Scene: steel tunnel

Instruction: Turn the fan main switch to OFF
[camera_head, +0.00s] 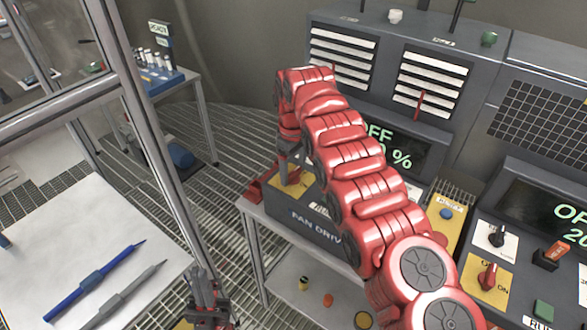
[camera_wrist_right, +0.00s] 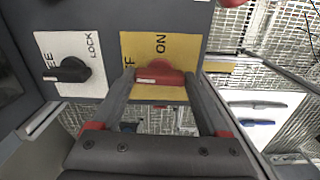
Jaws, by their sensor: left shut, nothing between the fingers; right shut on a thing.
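The switch is a red knob (camera_wrist_right: 170,77) on a yellow plate (camera_wrist_right: 150,45) marked ON, with a second word partly hidden by a finger, its end reading FF. The knob's bar lies across the plate in the right wrist view, with a white mark toward its left end. My right gripper (camera_wrist_right: 158,84) is shut on this knob, one finger at each end. In the head view, my right gripper (camera_head: 287,165) points down at the yellow plate (camera_head: 298,188) on the FAN DRIVE box (camera_head: 315,225); the knob is hidden there. My left gripper (camera_head: 207,300) is shut and empty at the bottom, low beside the bench.
A black knob (camera_wrist_right: 70,70) marked LOCK sits beside the switch. A display (camera_head: 408,150) shows OFF and a percentage, partly covered by my arm. The right console has another red knob (camera_head: 488,277) on yellow. A white table (camera_head: 70,240) holds two pens behind a metal frame post (camera_head: 160,150).

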